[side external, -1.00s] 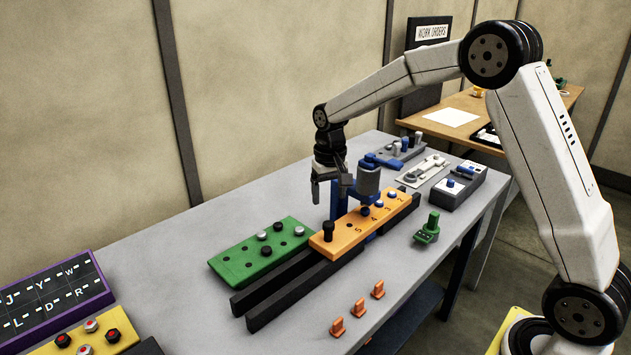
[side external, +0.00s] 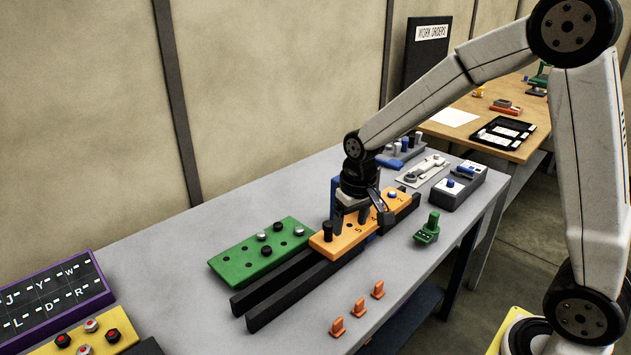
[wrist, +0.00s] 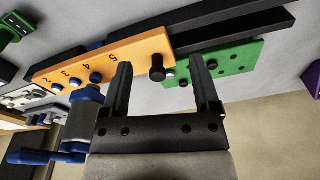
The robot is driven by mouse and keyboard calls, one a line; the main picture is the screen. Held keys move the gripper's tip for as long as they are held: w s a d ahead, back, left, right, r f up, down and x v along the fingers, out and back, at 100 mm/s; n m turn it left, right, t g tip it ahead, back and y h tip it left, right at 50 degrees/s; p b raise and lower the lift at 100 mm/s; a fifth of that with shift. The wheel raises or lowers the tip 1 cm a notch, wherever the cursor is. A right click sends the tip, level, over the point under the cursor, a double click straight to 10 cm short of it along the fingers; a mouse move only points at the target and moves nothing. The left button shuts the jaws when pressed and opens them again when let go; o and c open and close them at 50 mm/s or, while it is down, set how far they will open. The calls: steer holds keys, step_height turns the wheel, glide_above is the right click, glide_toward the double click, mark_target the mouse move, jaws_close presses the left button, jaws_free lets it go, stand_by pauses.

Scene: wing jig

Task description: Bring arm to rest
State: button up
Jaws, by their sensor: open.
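My gripper (side external: 362,212) is over the far half of the orange numbered block (side external: 326,246) in the side view, fingers pointing down. In the wrist view its two fingers (wrist: 161,66) stand apart with nothing held between them. The orange block (wrist: 140,52) carries a black knob (side external: 328,230) near one end and several blue pegs (side external: 392,195). The knob also shows in the wrist view (wrist: 157,68), beyond the gap between the fingers. I cannot tell whether the fingers touch the block. My arm is bent above the bench.
Black rails (side external: 290,297) lie under the orange block. A green board (side external: 240,262) with several pegs lies beside them. A blue fixture with a grey cylinder (wrist: 82,120) is close to my gripper. Orange clips (side external: 358,307) and a green part (side external: 428,230) sit near the front edge.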

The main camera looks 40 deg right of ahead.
steer(key=s+a+f+n+t, duration=0.1)
steer(key=s+a+f+n, duration=0.1)
steer(key=s, duration=1)
steer(key=shift+a+f, duration=0.15)
steer(key=shift+f, duration=0.2)
